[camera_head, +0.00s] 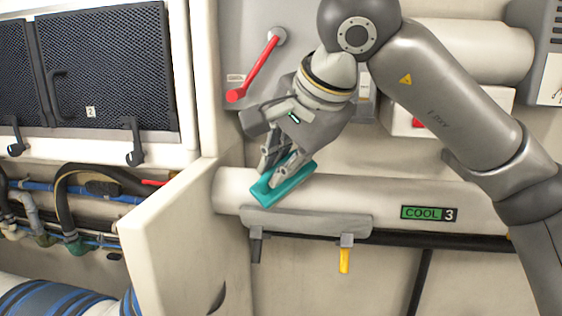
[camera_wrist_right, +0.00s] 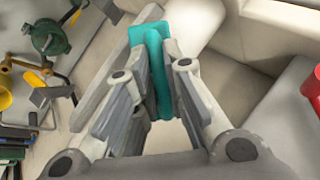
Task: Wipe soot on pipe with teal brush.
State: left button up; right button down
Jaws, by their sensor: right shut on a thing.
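My right gripper (camera_head: 280,160) is shut on the teal brush (camera_head: 284,186). The brush lies tilted across the left part of the white pipe (camera_head: 340,195) and looks to be at or against its surface; I cannot tell whether it touches. In the right wrist view the teal brush (camera_wrist_right: 151,38) sits between the fingers of my right gripper (camera_wrist_right: 155,85). No soot is clearly visible on the pipe; any under the brush is hidden. My left gripper is not in view.
A cream partition (camera_head: 165,245) stands at the pipe's left end. A red lever (camera_head: 256,68) is above the gripper. A grey bracket (camera_head: 305,222) with a yellow-handled clip (camera_head: 345,258) sits below the pipe. A green COOL 3 label (camera_head: 428,213) is on the pipe's right part.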

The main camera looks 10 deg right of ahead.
jog(key=shift+d, duration=0.1)
jog(key=shift+s+d+f+b, duration=0.1)
jog(key=shift+s+d+b, duration=0.2)
jog(key=shift+d, duration=0.5)
jog(key=shift+s+d, duration=0.25)
jog(key=shift+d, duration=0.3)
jog(key=shift+s+d, duration=0.25)
jog(key=shift+d, duration=0.25)
jog(key=shift+w+a+f+p, duration=0.15)
jog(key=shift+w+a, duration=0.3)
jog(key=shift+a, duration=0.55)
jog(key=shift+w+a+r+p, duration=0.1)
jog(key=shift+w+a+p, duration=0.25)
jog(key=shift+a, duration=0.6)
jog(key=shift+s+a+r+p, duration=0.25)
jog(key=shift+s+r+p, duration=0.15)
jog(key=shift+s+r, duration=0.25)
jog(key=shift+s+a+r+p, duration=0.2)
jog(key=shift+s+r+p, duration=0.25)
jog(key=shift+r, duration=0.4)
jog(key=shift+s+a+r+p, duration=0.25)
jog(key=shift+s+r+p, duration=0.1)
jog(key=shift+s+r, duration=0.3)
jog(key=shift+w+r, duration=0.1)
jog(key=shift+w, duration=0.05)
